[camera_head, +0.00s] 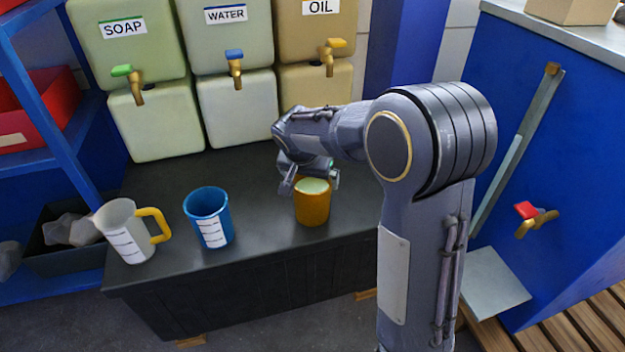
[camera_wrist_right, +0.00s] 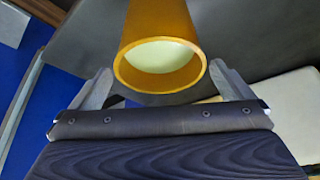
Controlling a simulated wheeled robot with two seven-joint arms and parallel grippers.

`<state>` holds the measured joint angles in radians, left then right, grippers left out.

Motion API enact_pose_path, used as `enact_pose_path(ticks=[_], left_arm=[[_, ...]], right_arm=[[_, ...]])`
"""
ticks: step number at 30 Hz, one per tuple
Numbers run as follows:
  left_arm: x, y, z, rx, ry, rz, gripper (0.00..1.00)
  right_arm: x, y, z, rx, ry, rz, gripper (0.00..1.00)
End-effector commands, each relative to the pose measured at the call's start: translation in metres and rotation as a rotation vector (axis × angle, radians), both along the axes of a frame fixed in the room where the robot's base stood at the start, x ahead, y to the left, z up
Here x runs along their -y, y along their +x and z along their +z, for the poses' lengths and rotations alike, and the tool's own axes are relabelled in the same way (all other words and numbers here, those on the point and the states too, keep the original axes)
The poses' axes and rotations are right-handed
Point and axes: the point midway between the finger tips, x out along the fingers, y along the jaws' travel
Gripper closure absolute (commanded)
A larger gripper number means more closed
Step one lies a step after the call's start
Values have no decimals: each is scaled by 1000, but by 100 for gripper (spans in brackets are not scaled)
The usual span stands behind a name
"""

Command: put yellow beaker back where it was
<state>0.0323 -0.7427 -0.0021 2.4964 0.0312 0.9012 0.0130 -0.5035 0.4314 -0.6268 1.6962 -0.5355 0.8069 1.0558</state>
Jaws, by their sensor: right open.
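The yellow beaker (camera_head: 312,207) stands upright on the dark bench top, near its front edge, below the OIL tank. It holds a pale liquid, which also shows inside the beaker's rim in the right wrist view (camera_wrist_right: 160,52). My right gripper (camera_head: 309,187) is at the beaker's upper part, and its fingers (camera_wrist_right: 165,88) are spread open on either side of the rim. In the right wrist view a gap shows between the beaker and each finger. My left gripper is not in view.
A blue beaker (camera_head: 208,217) and a white jug (camera_head: 128,231) with a yellow handle stand to the left on the bench (camera_head: 262,225). Tanks with taps labelled SOAP (camera_head: 125,28), WATER (camera_head: 225,14) and OIL (camera_head: 320,7) stand behind. A blue cabinet with a red tap (camera_head: 526,210) is at right.

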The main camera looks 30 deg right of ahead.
Motion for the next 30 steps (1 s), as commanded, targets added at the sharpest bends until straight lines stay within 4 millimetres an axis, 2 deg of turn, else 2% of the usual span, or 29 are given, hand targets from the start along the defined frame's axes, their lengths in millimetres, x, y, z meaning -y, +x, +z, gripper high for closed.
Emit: enact_pose_path(ticks=[1, 6, 11, 14, 17, 20, 24, 27, 30], left_arm=[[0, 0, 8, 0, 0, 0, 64], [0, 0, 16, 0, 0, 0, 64], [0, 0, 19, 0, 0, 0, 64], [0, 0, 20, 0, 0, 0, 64], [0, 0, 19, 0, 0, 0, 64], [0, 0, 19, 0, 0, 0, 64], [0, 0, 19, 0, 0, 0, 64], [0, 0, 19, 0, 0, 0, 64], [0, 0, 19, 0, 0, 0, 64]], right_arm=[[-5, -3, 16, 4, 2, 3, 0], [-13, -11, 41, 2, 1, 2, 0], [-17, -17, 54, 0, 2, -1, 0], [-17, -29, 54, -12, 39, 14, 0], [-17, -59, 52, -33, 140, 73, 0], [-25, -107, 54, -30, 276, 190, 0], [-50, -180, 65, 46, 400, 403, 0], [-70, -222, 68, 115, 413, 539, 0], [-86, -253, 65, 166, 390, 642, 0]])
